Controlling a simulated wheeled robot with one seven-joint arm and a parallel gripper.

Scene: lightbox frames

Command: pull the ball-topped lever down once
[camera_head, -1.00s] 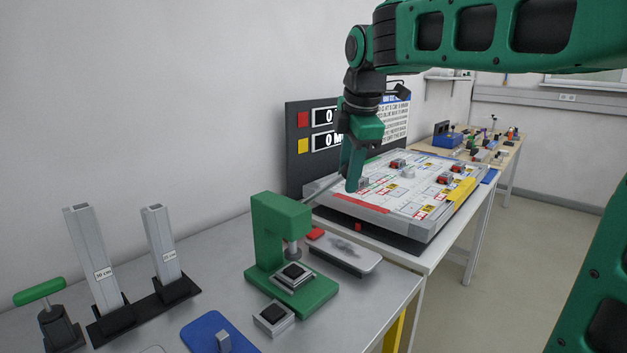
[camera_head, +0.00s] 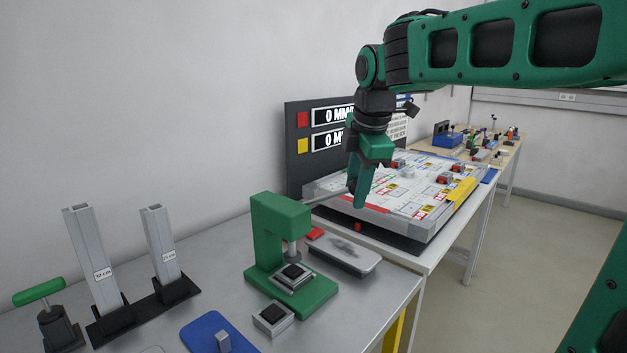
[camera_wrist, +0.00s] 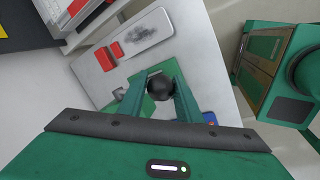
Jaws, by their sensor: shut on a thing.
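The green press (camera_head: 268,230) stands on the grey bench in the head view, with its lever rod (camera_head: 328,196) sticking out to the right at a slight upward slant. The lever's black ball (camera_wrist: 160,87) shows in the wrist view between my two green fingers. My gripper (camera_head: 360,203) is shut on this ball at the end of the rod, and it also shows in the wrist view (camera_wrist: 161,90). In the head view the fingers hide the ball. The press ram (camera_head: 292,250) is above a small block with a black top (camera_head: 294,272) on the press base.
A grey tray (camera_head: 345,252) with a red piece lies right of the press. A small block (camera_head: 273,318) and a blue plate (camera_head: 205,330) are in front. A large game board (camera_head: 400,225) and a dark display panel (camera_head: 297,150) stand behind my gripper.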

